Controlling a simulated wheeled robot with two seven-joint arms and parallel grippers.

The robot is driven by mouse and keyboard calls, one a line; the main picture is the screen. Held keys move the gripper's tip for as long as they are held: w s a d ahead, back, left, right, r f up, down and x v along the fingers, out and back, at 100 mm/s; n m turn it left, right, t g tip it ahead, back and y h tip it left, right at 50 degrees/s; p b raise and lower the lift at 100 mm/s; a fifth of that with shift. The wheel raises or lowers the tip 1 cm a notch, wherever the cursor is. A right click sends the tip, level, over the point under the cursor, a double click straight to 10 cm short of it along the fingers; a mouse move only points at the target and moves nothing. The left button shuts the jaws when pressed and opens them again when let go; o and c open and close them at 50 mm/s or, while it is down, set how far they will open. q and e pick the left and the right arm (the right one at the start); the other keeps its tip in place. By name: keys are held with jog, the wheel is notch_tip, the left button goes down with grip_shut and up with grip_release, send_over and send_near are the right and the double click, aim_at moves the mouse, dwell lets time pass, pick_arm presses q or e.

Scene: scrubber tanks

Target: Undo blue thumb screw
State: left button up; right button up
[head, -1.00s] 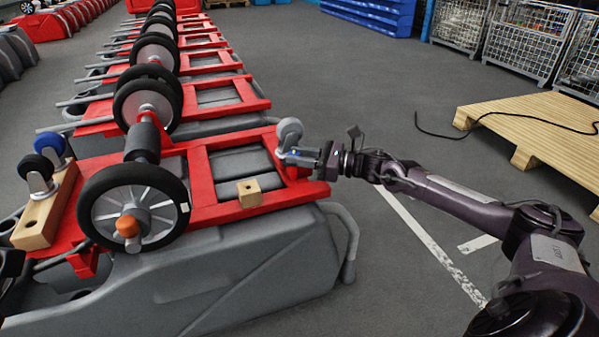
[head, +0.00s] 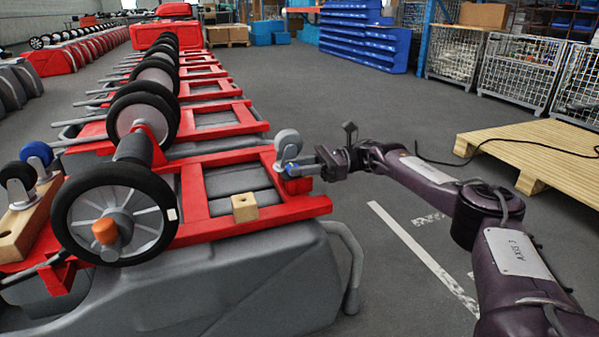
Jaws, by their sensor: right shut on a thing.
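The small blue thumb screw (head: 292,170) sits at the base of a grey castor wheel (head: 288,142), by the far right corner of the nearest tank's red frame (head: 318,207). My right gripper (head: 300,166) reaches it from the right and is shut at the blue part. The fingertips hide some of the screw and its seat, which are small in this view. My left gripper is out of view.
A wooden block (head: 245,208) sits on the red frame. A large black-tyred wheel (head: 138,212) with an orange hub is at left. More tanks line up behind.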

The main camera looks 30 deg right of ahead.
jog(key=shift+a+f+n+g, duration=0.1)
jog(key=shift+f+n+g, duration=0.1)
jog(key=shift+n+g, duration=0.3)
jog(key=o, duration=1)
jog(key=shift+c, duration=0.2)
jog(key=shift+r, duration=0.1)
